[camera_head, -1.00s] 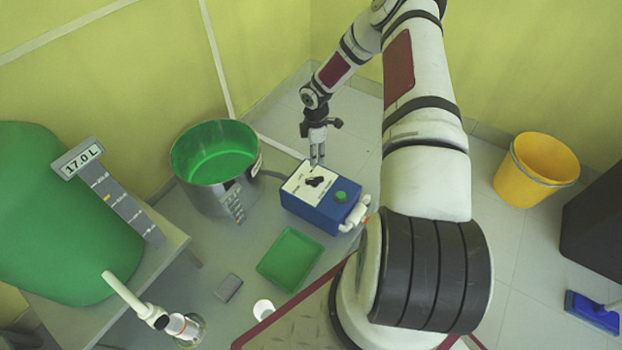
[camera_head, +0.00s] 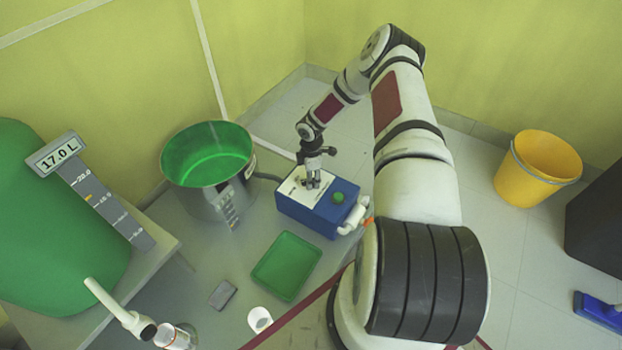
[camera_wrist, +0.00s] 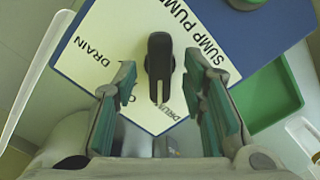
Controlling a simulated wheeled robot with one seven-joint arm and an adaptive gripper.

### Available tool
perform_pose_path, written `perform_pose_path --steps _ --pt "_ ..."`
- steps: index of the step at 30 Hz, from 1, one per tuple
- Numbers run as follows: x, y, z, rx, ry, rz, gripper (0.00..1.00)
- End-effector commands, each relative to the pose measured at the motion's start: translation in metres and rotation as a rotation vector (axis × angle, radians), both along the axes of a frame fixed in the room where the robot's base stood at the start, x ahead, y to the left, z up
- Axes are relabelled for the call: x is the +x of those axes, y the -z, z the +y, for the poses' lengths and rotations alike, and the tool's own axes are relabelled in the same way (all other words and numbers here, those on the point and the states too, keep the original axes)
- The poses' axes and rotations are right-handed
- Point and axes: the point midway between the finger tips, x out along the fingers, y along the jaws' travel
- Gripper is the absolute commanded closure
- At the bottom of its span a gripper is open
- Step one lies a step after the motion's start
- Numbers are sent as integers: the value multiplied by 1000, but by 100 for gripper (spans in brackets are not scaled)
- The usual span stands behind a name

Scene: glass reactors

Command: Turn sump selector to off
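The sump selector is a black knob (camera_wrist: 160,62) on the white plate (camera_wrist: 107,62) of a blue box (camera_head: 308,214). The plate reads SUMP PUMP and DRAIN; other lettering near the knob is partly hidden. My gripper (camera_head: 313,183) points down over the plate in the head view and covers most of the knob there. In the wrist view my gripper (camera_wrist: 160,80) is open, with one finger on each side of the knob and a visible gap on both sides. The knob's long axis runs roughly up and down in that view.
A green button (camera_head: 338,197) and white pipe fitting (camera_head: 354,216) are at the box's right. A steel bucket with green inside (camera_head: 208,160) stands left, a green tray (camera_head: 286,265) in front. A yellow bucket (camera_head: 537,168) stands far right.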

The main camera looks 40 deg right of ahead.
Motion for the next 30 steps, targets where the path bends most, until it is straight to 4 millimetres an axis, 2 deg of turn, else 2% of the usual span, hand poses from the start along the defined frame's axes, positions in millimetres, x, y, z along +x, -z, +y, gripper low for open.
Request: perform_pose_path --steps 5,10,20,30 --pt "0 0 0 0 0 0 62" --pt "0 0 0 0 0 0 100" --pt "0 0 1 0 17 1 100" --pt "1 0 0 -2 199 0 100"
